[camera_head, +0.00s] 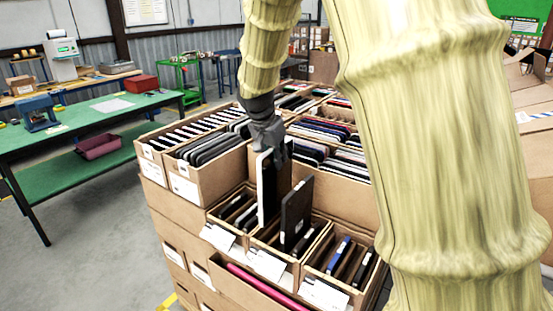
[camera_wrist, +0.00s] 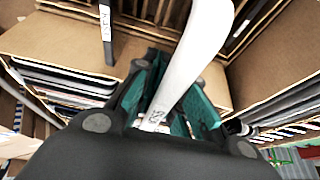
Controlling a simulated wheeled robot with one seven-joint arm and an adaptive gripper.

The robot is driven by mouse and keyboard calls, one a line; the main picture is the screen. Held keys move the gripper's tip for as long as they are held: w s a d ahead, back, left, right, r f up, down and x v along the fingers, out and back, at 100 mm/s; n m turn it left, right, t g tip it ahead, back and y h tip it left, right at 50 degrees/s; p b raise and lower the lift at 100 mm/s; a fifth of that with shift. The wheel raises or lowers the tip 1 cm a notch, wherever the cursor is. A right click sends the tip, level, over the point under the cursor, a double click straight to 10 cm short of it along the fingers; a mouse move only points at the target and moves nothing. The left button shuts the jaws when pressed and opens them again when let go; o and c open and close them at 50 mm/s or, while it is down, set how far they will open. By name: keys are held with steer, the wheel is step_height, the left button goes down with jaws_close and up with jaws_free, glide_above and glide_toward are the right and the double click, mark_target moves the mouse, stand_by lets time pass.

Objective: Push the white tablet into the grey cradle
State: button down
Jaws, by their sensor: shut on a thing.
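The white tablet (camera_head: 263,192) stands upright, its white edge facing me, above the small front cartons. It also shows as a long white strip in the wrist view (camera_wrist: 195,55), between the teal finger pads. My gripper (camera_head: 270,150) is shut on its upper end; the fingers also show in the wrist view (camera_wrist: 172,97). A dark upright slab (camera_head: 297,212) stands tilted in the middle front carton, to the right of the tablet and apart from it. I cannot make out for certain which thing is the grey cradle. The tablet's lower end is partly hidden by the carton.
Open cartons of upright devices (camera_head: 200,150) stand behind and beside the tablet. A right front carton (camera_head: 325,290) holds a blue and a dark device. A pink item (camera_head: 262,287) lies in a lower front carton. My arm hides much of the right side. A green table (camera_head: 95,125) stands left.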

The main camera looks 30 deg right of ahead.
steer(key=shift+r+p, duration=0.6)
steer(key=shift+r, duration=0.15)
stand_by(0.7)
steer(key=shift+r+p, duration=1.2)
steer(key=shift+r, duration=0.3)
steer(key=shift+w, duration=0.1)
